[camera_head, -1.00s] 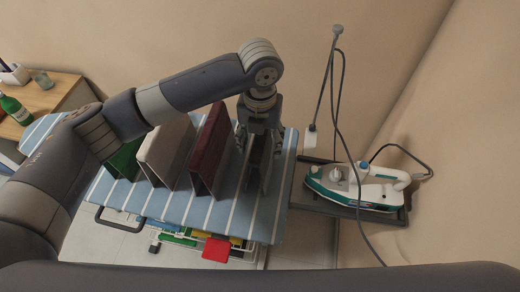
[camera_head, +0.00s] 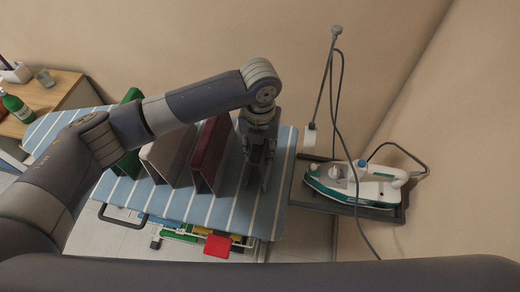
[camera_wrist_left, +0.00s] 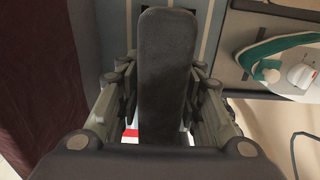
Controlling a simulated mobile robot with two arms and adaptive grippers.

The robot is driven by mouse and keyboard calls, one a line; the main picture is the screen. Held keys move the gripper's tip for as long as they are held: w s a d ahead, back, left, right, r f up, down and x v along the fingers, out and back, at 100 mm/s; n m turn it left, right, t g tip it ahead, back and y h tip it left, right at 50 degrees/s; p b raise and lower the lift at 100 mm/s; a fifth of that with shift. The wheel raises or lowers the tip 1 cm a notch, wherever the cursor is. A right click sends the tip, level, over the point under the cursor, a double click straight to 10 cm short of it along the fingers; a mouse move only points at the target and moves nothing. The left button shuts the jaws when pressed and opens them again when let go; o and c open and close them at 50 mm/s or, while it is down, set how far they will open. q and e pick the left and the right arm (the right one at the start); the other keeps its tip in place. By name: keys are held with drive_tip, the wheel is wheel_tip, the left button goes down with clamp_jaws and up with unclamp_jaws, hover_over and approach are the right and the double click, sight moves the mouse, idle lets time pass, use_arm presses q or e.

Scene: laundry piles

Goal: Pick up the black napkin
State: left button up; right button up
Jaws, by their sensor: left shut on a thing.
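The black napkin (camera_wrist_left: 167,60) is a dark, folded, upright piece at the right end of the striped ironing board (camera_head: 230,212). In the left wrist view it stands between the two fingers of my left gripper (camera_wrist_left: 160,115). In the head view my left gripper (camera_head: 258,172) points down over the right part of the board and is shut on the napkin, hiding most of it. I cannot tell whether the napkin's lower edge touches the board. My right gripper is not in view.
A dark red folded napkin (camera_head: 209,155) stands close left of the gripper, then a grey-brown one (camera_head: 166,158) and a green one (camera_head: 128,164). An iron (camera_head: 350,183) with a cord rests on a tray at the right. A small table with a green bottle (camera_head: 17,108) is far left.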

use_arm(q)
drive_tip(key=shift+r+b, duration=0.3)
drive_tip(key=shift+r, duration=0.2)
drive_tip(key=shift+s+d+r+b, duration=0.1)
drive_tip(key=shift+s+r+b, duration=0.15)
drive_tip(key=shift+r+b, duration=0.25)
drive_tip(key=shift+s+d+r+b, duration=0.1)
drive_tip(key=shift+s+r+b, duration=0.15)
drive_tip(key=shift+r, duration=0.45)
drive_tip(key=s+d+r+b, duration=0.1)
drive_tip(key=s+d, duration=0.1)
drive_tip(key=s, duration=0.5)
drive_tip(key=s+d+b, duration=0.2)
drive_tip(key=s, duration=0.5)
drive_tip(key=shift+d+r, duration=0.35)
drive_tip(key=shift+d, duration=0.05)
drive_tip(key=shift+s, duration=0.15)
